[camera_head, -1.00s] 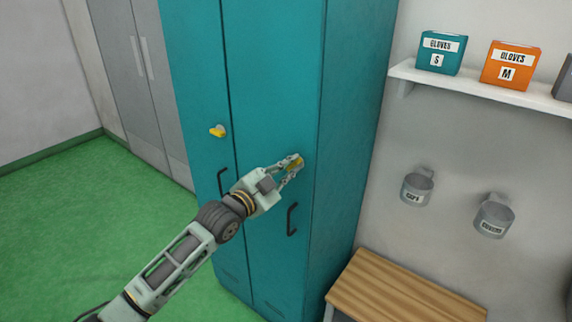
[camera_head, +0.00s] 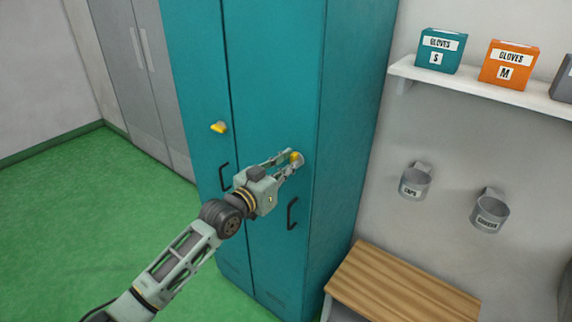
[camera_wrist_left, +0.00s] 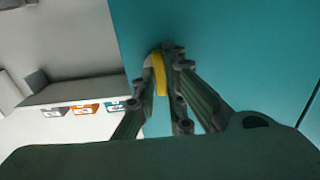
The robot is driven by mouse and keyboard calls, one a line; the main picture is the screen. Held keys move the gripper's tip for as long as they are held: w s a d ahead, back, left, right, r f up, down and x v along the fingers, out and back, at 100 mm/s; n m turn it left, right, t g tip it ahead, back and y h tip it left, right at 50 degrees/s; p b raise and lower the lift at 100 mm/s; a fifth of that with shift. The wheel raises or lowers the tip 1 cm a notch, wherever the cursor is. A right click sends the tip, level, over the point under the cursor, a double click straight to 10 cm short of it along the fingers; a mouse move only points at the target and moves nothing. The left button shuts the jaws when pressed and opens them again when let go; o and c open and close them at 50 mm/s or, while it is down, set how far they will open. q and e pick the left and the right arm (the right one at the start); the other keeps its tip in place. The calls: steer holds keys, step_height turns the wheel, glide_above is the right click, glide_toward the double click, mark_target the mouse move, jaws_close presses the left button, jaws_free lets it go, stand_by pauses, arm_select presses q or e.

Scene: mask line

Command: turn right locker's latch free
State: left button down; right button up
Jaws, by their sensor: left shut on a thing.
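The teal locker has two doors. The right locker door (camera_head: 272,80) carries a yellow latch (camera_head: 296,157) near its right edge, above a black handle (camera_head: 292,213). My left gripper (camera_head: 293,160) is shut on that latch, with a finger on each side of it. In the left wrist view the latch (camera_wrist_left: 159,74) shows as a yellow strip between the fingertips (camera_wrist_left: 163,72), its long side in line with the fingers; its base is partly hidden. The left locker door has its own yellow latch (camera_head: 219,127), tilted, and a black handle (camera_head: 224,177). Both doors look closed. My right gripper is not in view.
A wooden bench (camera_head: 398,287) stands right of the locker. Above it two grey wall cups (camera_head: 415,183) hang below a shelf (camera_head: 490,86) with glove boxes (camera_head: 510,65). Grey cabinets (camera_head: 135,70) stand behind left. The green floor (camera_head: 90,220) at left is clear.

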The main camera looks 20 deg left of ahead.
arm_select(q)
steer(key=shift+r, duration=0.45)
steer(key=c, duration=1.8)
jaws_free()
steer(key=shift+f, duration=0.25)
steer(key=v, duration=1.2)
steer(key=shift+s, duration=0.1)
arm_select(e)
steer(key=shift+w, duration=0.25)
